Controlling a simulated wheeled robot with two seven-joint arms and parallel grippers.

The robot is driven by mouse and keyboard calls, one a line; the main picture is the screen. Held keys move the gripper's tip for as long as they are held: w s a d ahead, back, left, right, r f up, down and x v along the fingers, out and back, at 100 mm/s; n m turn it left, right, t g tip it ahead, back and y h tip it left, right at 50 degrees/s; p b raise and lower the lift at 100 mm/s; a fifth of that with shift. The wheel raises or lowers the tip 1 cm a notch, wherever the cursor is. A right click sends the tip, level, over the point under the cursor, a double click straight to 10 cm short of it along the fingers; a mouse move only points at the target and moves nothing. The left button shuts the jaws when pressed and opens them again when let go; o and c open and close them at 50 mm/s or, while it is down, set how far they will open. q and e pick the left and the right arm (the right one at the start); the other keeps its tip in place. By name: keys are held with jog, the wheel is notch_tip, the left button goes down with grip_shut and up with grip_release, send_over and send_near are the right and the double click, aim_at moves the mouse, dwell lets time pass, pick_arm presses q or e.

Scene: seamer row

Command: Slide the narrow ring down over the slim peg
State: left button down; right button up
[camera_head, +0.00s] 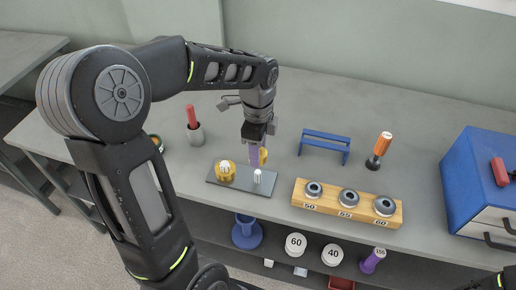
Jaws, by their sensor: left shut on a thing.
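My left gripper (259,154) reaches down from above, over the back right part of a dark plate on the bench. It is shut on a small yellow ring (264,157), partly hidden by a finger, and holds it above the plate. The dark plate (213,178) bears a slim white peg (257,177), upright and bare, just below the gripper in the picture. A wider yellow ring (226,173) sits on the left of the plate, around a pale peg. My right gripper is not in view.
A wooden block (330,208) with several metal rings stands to the right. Behind it are a blue stand (325,139) and an orange-handled tool (383,143). A blue cabinet (470,170) is far right.

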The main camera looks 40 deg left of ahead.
aim_at(258, 171)
pick_arm(q)
jog(key=shift+f+b, duration=1.5)
jog(key=shift+f, duration=0.8)
jog(key=shift+f+b, duration=1.9)
jog(key=shift+f, duration=0.9)
jog(key=c, duration=0.7)
grip_release()
jog(key=shift+o, duration=0.2)
jog(key=shift+r, duration=0.25)
notch_tip(258, 171, up, 7)
jog(key=shift+r, duration=0.2)
